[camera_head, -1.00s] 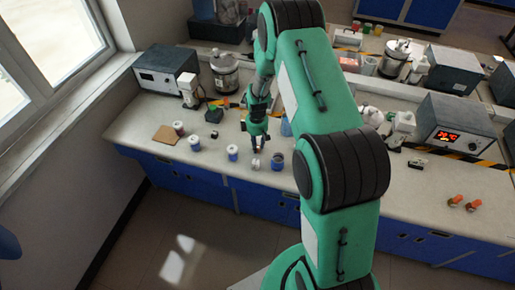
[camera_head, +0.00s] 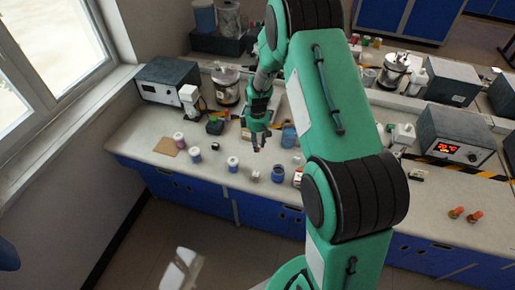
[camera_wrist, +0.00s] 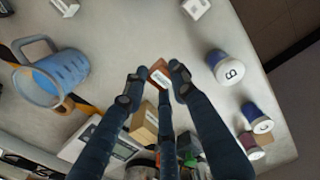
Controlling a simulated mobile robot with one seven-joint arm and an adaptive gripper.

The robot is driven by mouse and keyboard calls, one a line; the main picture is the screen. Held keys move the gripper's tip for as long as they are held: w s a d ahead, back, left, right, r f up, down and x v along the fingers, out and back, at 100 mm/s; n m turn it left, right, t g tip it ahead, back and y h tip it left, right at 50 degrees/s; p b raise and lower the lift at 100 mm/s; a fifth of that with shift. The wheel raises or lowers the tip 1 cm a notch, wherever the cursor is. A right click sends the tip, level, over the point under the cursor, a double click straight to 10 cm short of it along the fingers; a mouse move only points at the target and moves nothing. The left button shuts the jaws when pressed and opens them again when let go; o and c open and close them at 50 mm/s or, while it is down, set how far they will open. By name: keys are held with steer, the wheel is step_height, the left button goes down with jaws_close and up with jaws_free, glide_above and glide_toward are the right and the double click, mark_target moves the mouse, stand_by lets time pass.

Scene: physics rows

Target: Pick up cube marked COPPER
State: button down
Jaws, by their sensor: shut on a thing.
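My gripper (camera_wrist: 155,78) is shut on a small reddish-brown cube (camera_wrist: 159,76) with a white label face, which sits between the fingertips in the wrist view. The label's writing is too small to read, so I cannot confirm COPPER. In the head view my gripper (camera_head: 258,148) is over the front part of the bench, and the held cube is too small there to make out. A light brown cube (camera_wrist: 146,120) shows beyond the fingers in the wrist view.
A blue mug (camera_wrist: 62,76) and a white-lidded jar marked B (camera_wrist: 230,70) stand on either side. More jars (camera_head: 195,155) line the bench's front left. A white cube (camera_wrist: 195,8) lies near the wrist view's top. The bench (camera_head: 150,130) is bare at far left.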

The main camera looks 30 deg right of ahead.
steer(key=shift+w+r, duration=0.1)
steer(key=shift+r, duration=0.15)
stand_by(0.5)
